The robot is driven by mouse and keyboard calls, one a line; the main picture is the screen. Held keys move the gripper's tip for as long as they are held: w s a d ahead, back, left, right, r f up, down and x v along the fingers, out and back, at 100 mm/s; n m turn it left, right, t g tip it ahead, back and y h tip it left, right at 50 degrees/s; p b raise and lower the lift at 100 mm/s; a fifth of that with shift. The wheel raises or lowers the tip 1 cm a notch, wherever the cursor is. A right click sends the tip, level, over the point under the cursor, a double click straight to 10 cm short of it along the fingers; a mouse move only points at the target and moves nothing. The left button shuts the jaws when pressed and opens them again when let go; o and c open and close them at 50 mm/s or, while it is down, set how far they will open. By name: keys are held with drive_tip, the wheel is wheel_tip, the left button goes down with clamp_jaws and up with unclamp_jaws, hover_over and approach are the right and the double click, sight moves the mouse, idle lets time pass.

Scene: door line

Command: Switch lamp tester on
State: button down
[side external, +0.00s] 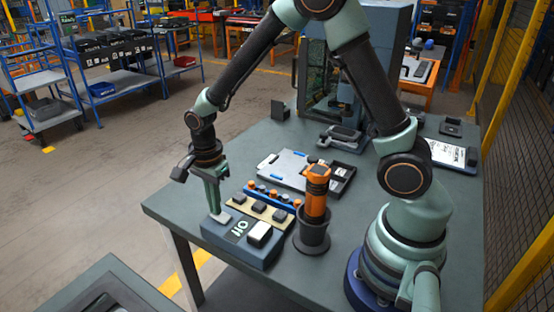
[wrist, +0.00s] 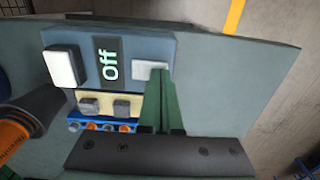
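The lamp tester is a blue-grey box (side external: 238,250) at the table's front left edge. Its dark display (wrist: 111,64) reads "Off" in the wrist view. A raised white button (wrist: 62,66) is on one side of the display, and a flatter pale grey button (wrist: 146,69) is on the other. My gripper (side external: 215,212) points down at the pale grey button, which also shows in the side view (side external: 222,218). In the wrist view my gripper's green fingers (wrist: 161,72) are together and empty, with their tips overlapping that button. I cannot tell whether they touch it.
An orange tool (side external: 316,190) stands in a dark holder (side external: 312,238) right of the tester. A beige strip with dark blocks (side external: 259,207) and a blue rack with orange and grey knobs (side external: 272,194) lie behind it. A grey tray (side external: 290,168) is farther back.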

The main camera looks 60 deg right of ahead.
drive_tip(key=shift+f, duration=0.1)
drive_tip(key=shift+r, duration=3.55)
drive_tip(key=s+d+r+n+t, duration=0.2)
drive_tip(key=s+r+n, duration=0.3)
drive_tip(key=n, duration=0.4)
drive_tip(key=s+d+r+n+t, duration=0.3)
drive_tip(key=s+r+n, duration=0.3)
drive_tip(key=n, duration=0.3)
drive_tip(key=shift+r+t, duration=0.3)
drive_tip(key=shift+r, duration=0.35)
